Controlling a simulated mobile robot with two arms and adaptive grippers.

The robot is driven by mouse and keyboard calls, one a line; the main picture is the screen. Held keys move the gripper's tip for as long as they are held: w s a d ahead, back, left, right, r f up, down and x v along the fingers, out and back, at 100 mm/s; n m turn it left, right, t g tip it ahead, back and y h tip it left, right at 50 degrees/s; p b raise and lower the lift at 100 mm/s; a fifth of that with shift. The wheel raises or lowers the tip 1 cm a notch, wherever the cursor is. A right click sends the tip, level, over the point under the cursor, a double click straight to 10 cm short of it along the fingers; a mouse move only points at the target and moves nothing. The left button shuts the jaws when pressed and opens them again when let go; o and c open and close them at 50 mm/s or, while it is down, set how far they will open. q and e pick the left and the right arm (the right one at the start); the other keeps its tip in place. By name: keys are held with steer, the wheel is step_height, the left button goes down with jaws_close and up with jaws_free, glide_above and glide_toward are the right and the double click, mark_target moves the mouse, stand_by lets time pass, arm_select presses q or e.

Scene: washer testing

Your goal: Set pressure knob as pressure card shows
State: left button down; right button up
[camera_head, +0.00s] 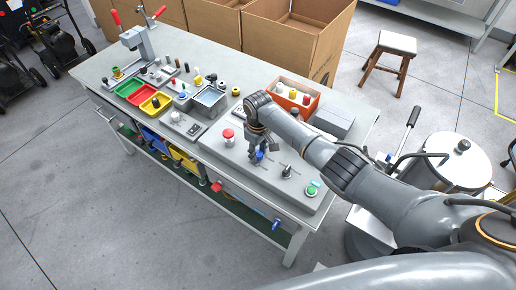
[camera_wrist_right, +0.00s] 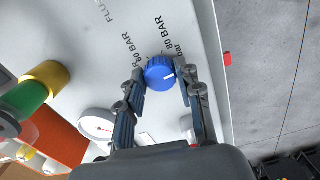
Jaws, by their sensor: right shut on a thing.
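The blue pressure knob (camera_wrist_right: 159,72) sits on the light grey panel, between the fingers of my right gripper (camera_wrist_right: 160,85) in the right wrist view. The fingers are shut on its two sides. A white pointer mark on the knob points to the right and slightly down in that view. Printed "BAR" labels stand above the knob. In the head view my right gripper (camera_head: 257,152) reaches down onto the blue knob (camera_head: 260,156), which is partly covered by it. I cannot make out a pressure card. My left gripper is not in view.
The panel also carries a red button (camera_head: 228,136), a black knob (camera_head: 287,172) and a green button (camera_head: 311,190). An orange box (camera_head: 291,105) stands behind my right arm. Colored trays (camera_head: 130,88) are at the left. A round gauge (camera_wrist_right: 98,123) shows in the wrist view.

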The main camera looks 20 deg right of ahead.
mark_target(258, 153)
steer(key=shift+f+m, duration=0.1)
steer(key=shift+m, duration=0.5)
steer(key=o, duration=1.2)
steer(key=shift+c, duration=0.2)
steer(key=shift+r, duration=0.6)
step_height(258, 153, up, 11)
steer(key=shift+f, duration=0.1)
